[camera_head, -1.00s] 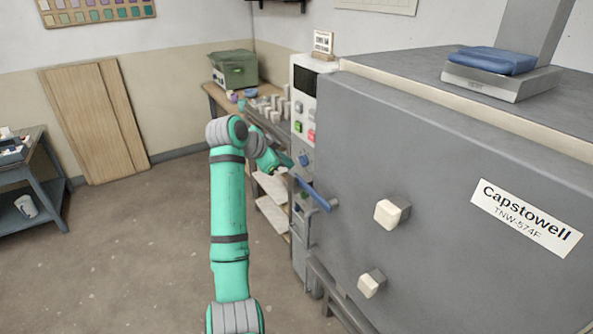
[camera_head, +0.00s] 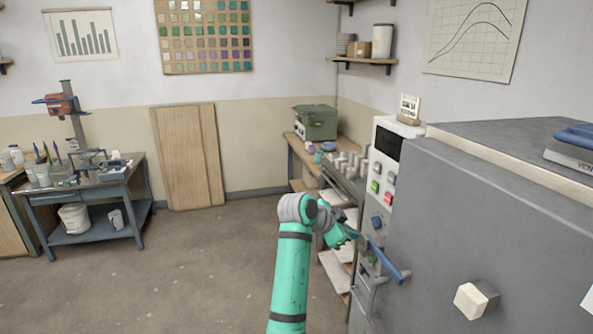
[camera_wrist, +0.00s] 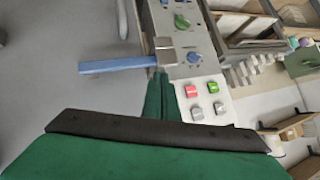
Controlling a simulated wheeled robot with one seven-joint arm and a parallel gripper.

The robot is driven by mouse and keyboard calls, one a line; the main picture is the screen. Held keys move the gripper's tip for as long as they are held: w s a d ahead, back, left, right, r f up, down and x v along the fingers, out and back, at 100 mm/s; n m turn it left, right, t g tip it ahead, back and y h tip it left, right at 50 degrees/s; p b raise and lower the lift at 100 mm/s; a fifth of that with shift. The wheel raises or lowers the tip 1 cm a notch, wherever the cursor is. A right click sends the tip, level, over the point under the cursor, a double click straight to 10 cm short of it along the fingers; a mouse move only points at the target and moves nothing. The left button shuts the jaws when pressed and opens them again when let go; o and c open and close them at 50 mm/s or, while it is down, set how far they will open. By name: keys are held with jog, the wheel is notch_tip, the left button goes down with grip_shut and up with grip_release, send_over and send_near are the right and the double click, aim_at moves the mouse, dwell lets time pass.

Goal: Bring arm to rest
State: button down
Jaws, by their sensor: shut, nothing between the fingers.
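My teal arm reaches up from the bottom of the head view, and my gripper (camera_head: 350,237) is just left of the kiln's control panel (camera_head: 383,172). In the wrist view, my gripper (camera_wrist: 160,88) shows as green fingers closed together with nothing held. The fingers are in front of the panel (camera_wrist: 190,42), beside the blue door handle (camera_wrist: 118,64). The handle also shows in the head view (camera_head: 388,262). I cannot tell the exact gap between the fingers and the panel or handle.
The grey kiln (camera_head: 500,210) fills the right side. Behind the panel is a wooden bench (camera_head: 298,151) with a green box (camera_head: 316,122) and several pale cups. A blue-grey work table (camera_head: 95,180) stands at the left. The floor (camera_head: 190,270) between is clear.

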jog(key=s+a+f+n+t+y, duration=0.1)
jog(key=s+f+n+t, duration=0.15)
jog(key=f, duration=0.85)
jog(key=s+a+f+n+t, duration=0.15)
jog(key=s+f+n, duration=0.25)
jog(key=f, duration=0.8)
jog(key=s+a+f+n+t+y, duration=0.1)
jog(key=s+a+f+n+y, duration=0.2)
jog(key=s+f, duration=0.5)
jog(key=s+a+f+n+t, duration=0.1)
jog(key=s+a+f+n, duration=0.2)
jog(key=s+a+f, duration=0.45)
jog(key=s+a+r+n+t+y, duration=0.1)
jog(key=s+a+y, duration=0.1)
jog(key=s, duration=0.8)
jog(key=s+a+r+n+t+y, duration=0.1)
jog(key=s+a+n, duration=0.15)
jog(key=s, duration=0.85)
jog(key=s+a+r+t+y, duration=0.1)
jog(key=s+a+r, duration=0.3)
jog(key=s+r, duration=0.8)
jog(key=s, duration=0.4)
jog(key=shift+s+r+t+y, duration=0.2)
jog(key=shift+s+t+y, duration=0.05)
jog(key=shift+t+y, duration=0.15)
jog(key=shift+a, duration=0.1)
